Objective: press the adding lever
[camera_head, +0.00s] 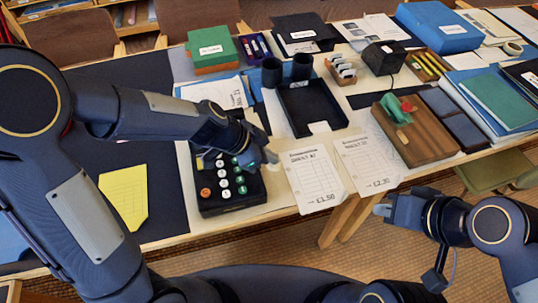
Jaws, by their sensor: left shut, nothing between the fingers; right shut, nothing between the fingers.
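A black adding machine (206,206) with round white, green and orange keys sits near the front edge of the table, left of centre. My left gripper (268,156) is shut and empty over the machine's upper right part. The gripper and wrist hide the back of the machine, and I cannot make out the adding lever or tell whether the fingers touch it. My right gripper (380,209) is shut and empty, off the table's front edge at the right.
Two written sheets (313,180) (368,163) lie right of the machine. A black tray (313,108) stands behind them, and a wooden box (420,140) is to the right. A yellow sheet (124,196) lies on the dark mat at left. A green chair (490,172) stands at the front right.

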